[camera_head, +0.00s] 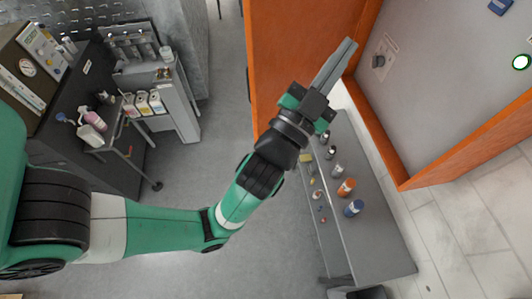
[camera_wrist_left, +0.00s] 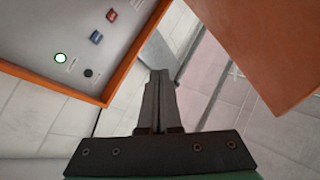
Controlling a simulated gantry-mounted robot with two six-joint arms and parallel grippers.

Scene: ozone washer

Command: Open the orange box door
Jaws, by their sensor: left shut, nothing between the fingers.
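The orange box shows as a plain orange panel (camera_head: 280,60) and an orange-edged grey face (camera_head: 440,95) with knobs and lights at the upper right of the head view. The wrist view shows the orange-edged face (camera_wrist_left: 65,35) at the upper left and a plain orange panel (camera_wrist_left: 265,40) at the upper right, with a gap between them. My left gripper (camera_head: 345,48) is shut and empty, its fingertips near the panel's edge. In the wrist view its fingers (camera_wrist_left: 159,75) point into that gap. Whether they touch the panel cannot be told. My right gripper is not in view.
A grey bench (camera_head: 375,235) with several small bottles stands below the box. At the left are a dark cabinet with a gauge (camera_head: 30,65) and a cart with bottles (camera_head: 165,105). Grey floor (camera_head: 205,165) lies open between them.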

